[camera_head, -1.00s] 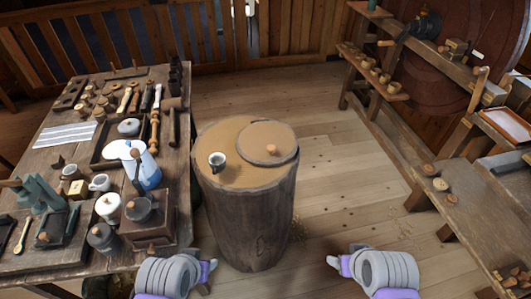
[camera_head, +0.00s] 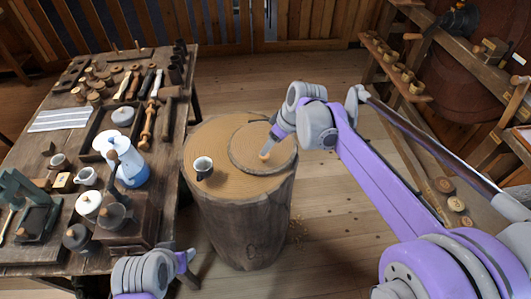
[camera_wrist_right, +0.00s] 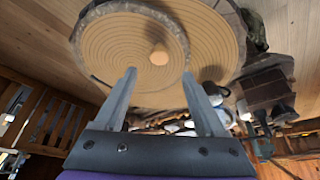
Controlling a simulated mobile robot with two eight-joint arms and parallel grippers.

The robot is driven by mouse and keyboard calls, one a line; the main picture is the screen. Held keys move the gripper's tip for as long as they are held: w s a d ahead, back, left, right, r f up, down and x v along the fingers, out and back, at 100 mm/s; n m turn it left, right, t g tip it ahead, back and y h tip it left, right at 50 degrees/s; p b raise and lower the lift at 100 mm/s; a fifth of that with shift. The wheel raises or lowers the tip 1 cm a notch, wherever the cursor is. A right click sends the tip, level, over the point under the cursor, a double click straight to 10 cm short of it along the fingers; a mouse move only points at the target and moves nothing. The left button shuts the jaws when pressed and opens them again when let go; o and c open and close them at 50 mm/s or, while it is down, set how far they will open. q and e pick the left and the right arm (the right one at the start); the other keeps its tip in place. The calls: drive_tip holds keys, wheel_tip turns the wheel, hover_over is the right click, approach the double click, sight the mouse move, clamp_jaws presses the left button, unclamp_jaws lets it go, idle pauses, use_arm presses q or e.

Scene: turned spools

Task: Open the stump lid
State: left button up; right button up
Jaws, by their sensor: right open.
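The tree stump (camera_head: 235,222) stands upright on the floor in the middle of the head view. Its round lid (camera_head: 245,160) lies flat on the right part of the top, with a small wooden knob (camera_head: 265,156). In the right wrist view the knob (camera_wrist_right: 159,55) shows beyond the fingertips, between their lines. My right gripper (camera_head: 270,150) is above the lid at the knob; in the wrist view its two fingers (camera_wrist_right: 158,78) are apart with nothing between them. My left gripper (camera_head: 188,258) is low in front of the stump, and its finger gap is not clear.
A dark metal mug (camera_head: 203,168) stands on the stump's left part, beside the lid. A crowded workbench (camera_head: 160,190) is close on the left, with a blue and white pot (camera_head: 130,168). Benches stand at the right; floor behind the stump is clear.

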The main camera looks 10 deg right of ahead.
drive_tip(key=x, duration=0.7)
drive_tip(key=shift+f, duration=0.1)
clamp_jaws()
idle(1.2)
